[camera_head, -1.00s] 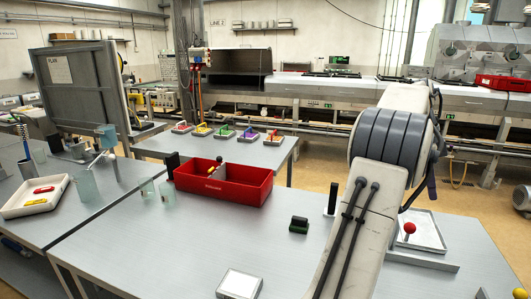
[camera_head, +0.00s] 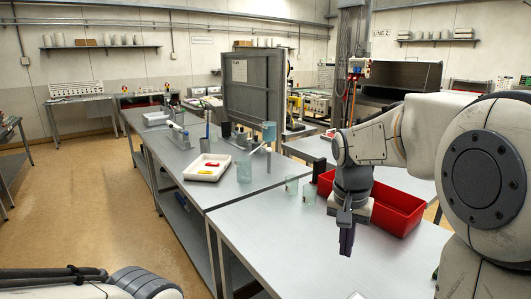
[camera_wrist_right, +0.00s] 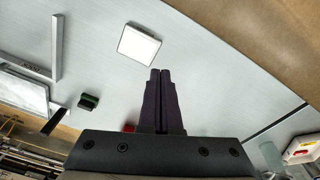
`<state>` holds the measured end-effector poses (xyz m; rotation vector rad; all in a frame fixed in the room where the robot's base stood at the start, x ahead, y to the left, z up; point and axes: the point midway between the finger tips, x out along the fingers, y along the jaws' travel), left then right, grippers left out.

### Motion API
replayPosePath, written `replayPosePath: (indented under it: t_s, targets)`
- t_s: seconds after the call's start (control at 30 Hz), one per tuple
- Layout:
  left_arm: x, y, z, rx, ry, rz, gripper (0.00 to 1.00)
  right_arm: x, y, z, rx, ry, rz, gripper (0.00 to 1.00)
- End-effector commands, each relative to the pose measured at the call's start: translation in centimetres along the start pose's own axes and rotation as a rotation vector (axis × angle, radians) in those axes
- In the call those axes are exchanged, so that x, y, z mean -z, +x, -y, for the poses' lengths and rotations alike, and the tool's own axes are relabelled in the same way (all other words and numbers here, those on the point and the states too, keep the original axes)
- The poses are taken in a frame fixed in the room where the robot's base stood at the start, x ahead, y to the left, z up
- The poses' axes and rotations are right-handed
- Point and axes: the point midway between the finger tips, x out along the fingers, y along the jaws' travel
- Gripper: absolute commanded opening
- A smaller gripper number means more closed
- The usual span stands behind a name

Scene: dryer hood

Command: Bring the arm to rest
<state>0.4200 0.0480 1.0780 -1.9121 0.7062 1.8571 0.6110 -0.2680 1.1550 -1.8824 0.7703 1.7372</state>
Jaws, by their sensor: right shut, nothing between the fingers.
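My right gripper (camera_head: 347,243) hangs from the right arm, pointing down, above the front table (camera_head: 290,228) and in front of the red bin (camera_head: 398,210). Its dark fingers are together and hold nothing. In the right wrist view the closed fingers (camera_wrist_right: 160,73) point towards the bare tabletop, beside a white square pad (camera_wrist_right: 139,43). Part of my left arm shows at the bottom left of the head view; its gripper is out of frame.
Glass beakers (camera_head: 292,186) stand left of the bin. A white tray (camera_head: 207,167) with red and yellow pieces lies on the farther table. A small green and black block (camera_wrist_right: 88,102) sits on the tabletop in the wrist view. The floor at left is clear.

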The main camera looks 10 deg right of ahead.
Motion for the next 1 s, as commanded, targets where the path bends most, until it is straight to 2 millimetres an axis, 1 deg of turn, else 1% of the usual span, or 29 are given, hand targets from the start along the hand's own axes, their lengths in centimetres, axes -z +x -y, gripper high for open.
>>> replayPosePath:
  t_s: [0.03, 0.07, 0.1, 0.17, 0.2, 0.27, 0.3, 0.4, 0.43, 0.5, 0.6, 0.7, 1.0]
  targets:
    - [0.0, 0.0, 0.0, 0.0, 0.0, 0.0, 0.36, -3.5, 0.2, 2.4, 0.024, -0.156, 0.006, 0.0]
    - [0.0, 0.0, 0.0, 0.0, 0.0, 0.0, 0.36, -5.3, 0.4, 3.5, 0.037, -0.242, 0.01, 0.0]
    - [0.0, 0.0, 0.0, 0.0, 0.0, 0.0, 0.36, -7.9, 0.7, 4.6, 0.054, -0.354, 0.016, 0.0]
    - [0.0, 0.0, 0.0, 0.0, 0.0, 0.0, 0.36, -11.8, 1.2, 5.8, 0.079, -0.523, 0.023, 0.0]
    - [0.0, 0.0, 0.0, 0.0, 0.0, 0.0, 0.36, -14.3, 1.5, 6.4, 0.096, -0.634, 0.028, 0.0]
    - [0.0, 0.0, 0.0, 0.0, 0.0, 0.0, 0.36, -18.0, 2.1, 6.6, 0.118, -0.795, 0.034, 0.0]
    - [0.0, 0.0, 0.0, 0.0, 0.0, 0.0, 0.36, -20.2, 2.5, 6.5, 0.132, -0.894, 0.039, 0.0]
    - [0.0, 0.0, 0.0, 0.0, 0.0, 0.0, 0.36, -24.7, 3.4, 5.7, 0.161, -1.108, 0.048, 0.0]
    - [0.0, 0.0, 0.0, 0.0, 0.0, 0.0, 0.36, -25.7, 3.7, 5.3, 0.167, -1.161, 0.05, 0.0]
    - [0.0, 0.0, 0.0, 0.0, 0.0, 0.0, 0.36, -27.6, 4.2, 4.6, 0.18, -1.259, 0.054, 0.0]
    - [0.0, 0.0, 0.0, 0.0, 0.0, 0.0, 0.36, -29.1, 4.6, 3.9, 0.191, -1.345, 0.056, 0.0]
    - [0.0, 0.0, 0.0, 0.0, 0.0, 0.0, 0.36, -29.5, 4.8, 3.6, 0.194, -1.37, 0.058, 0.0]
    - [0.0, 0.0, 0.0, 0.0, 0.0, 0.0, 0.36, -29.5, 4.8, 3.6, 0.194, -1.37, 0.058, 0.0]
